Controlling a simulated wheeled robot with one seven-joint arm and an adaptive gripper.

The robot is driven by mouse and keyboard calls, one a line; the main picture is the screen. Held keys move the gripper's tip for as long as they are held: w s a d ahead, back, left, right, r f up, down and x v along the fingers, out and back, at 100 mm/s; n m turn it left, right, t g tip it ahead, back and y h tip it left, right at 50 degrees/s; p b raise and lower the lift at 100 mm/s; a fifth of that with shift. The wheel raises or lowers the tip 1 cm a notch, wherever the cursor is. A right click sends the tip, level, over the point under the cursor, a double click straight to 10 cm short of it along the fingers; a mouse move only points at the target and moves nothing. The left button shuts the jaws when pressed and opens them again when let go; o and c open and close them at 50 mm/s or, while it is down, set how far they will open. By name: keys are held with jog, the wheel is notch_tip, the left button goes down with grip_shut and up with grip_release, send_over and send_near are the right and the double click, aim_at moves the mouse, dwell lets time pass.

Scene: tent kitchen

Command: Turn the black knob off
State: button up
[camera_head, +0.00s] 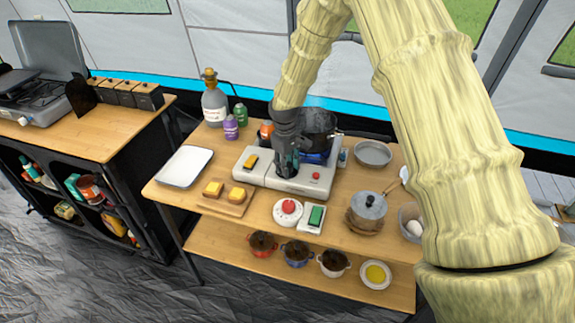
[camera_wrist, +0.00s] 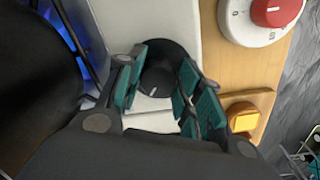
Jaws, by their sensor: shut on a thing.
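The black knob (camera_wrist: 157,72) is on the front of the white stove (camera_head: 252,176), and a short white mark shows on its face. In the wrist view, the teal-padded fingers of my gripper (camera_wrist: 160,85) stand on both sides of the knob and are shut on it. In the head view, my gripper (camera_head: 286,170) comes down on the stove front and hides the knob. A blue flame (camera_wrist: 57,42) shows beside the knob in the wrist view, and a blue glow (camera_head: 314,157) shows under the black pot (camera_head: 318,122) in the head view.
A red-knobbed white timer (camera_head: 287,212) and a green block on a white base (camera_head: 314,217) sit in front of the stove. Bread on a board (camera_head: 228,197), a white tray (camera_head: 185,167) and bottles (camera_head: 215,103) stand left. A lidded saucepan (camera_head: 368,207) stands right.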

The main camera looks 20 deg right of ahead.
jog(key=m, duration=0.4)
jog(key=shift+w+a+r+m, duration=0.1)
jog(key=shift+m, duration=0.2)
jog(key=m, duration=0.5)
jog(key=shift+w+m, duration=0.1)
jog(key=shift+m, duration=0.2)
jog(key=o, duration=1)
jog(key=shift+o, duration=0.2)
notch_tip(320, 180, up, 12)
jog(key=shift+a, duration=0.35)
jog(key=shift+w, duration=0.1)
